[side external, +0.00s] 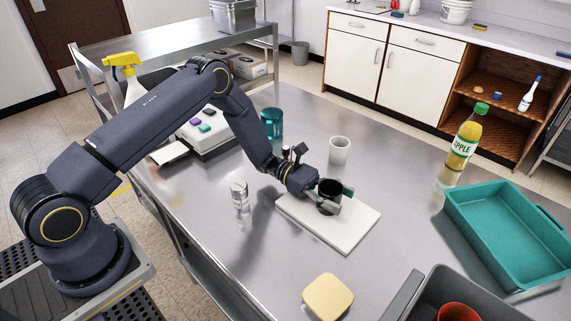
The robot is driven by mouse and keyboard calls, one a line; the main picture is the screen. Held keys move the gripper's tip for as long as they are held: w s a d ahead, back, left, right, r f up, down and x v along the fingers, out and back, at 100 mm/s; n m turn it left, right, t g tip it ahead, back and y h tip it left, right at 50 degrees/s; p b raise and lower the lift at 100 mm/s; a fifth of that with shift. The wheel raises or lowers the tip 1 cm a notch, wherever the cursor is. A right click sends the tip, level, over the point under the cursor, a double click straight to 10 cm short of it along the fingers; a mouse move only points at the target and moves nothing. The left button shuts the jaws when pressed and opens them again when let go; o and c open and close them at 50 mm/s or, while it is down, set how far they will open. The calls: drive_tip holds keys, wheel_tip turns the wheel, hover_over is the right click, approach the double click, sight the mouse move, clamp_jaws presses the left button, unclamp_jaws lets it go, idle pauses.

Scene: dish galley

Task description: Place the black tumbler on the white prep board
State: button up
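The black tumbler (329,189) is upright over the middle of the white prep board (351,227). My gripper (335,199) reaches in from the left, low over the board, with its fingers on either side of the tumbler. The fingers look closed against it. One finger crosses in front of the tumbler's lower part and hides some of it. I cannot tell whether the tumbler's base touches the board or is just above it.
A white cup (339,150) and a teal cup (271,124) stand behind the board. A glass shaker (240,195) is to the left, a yellow sponge (327,297) in front. A juice bottle (464,140), teal tray (512,237) and grey bin (428,296) are on the right.

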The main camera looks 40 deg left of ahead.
drive_tip(key=o, duration=0.5)
drive_tip(key=shift+c, duration=0.2)
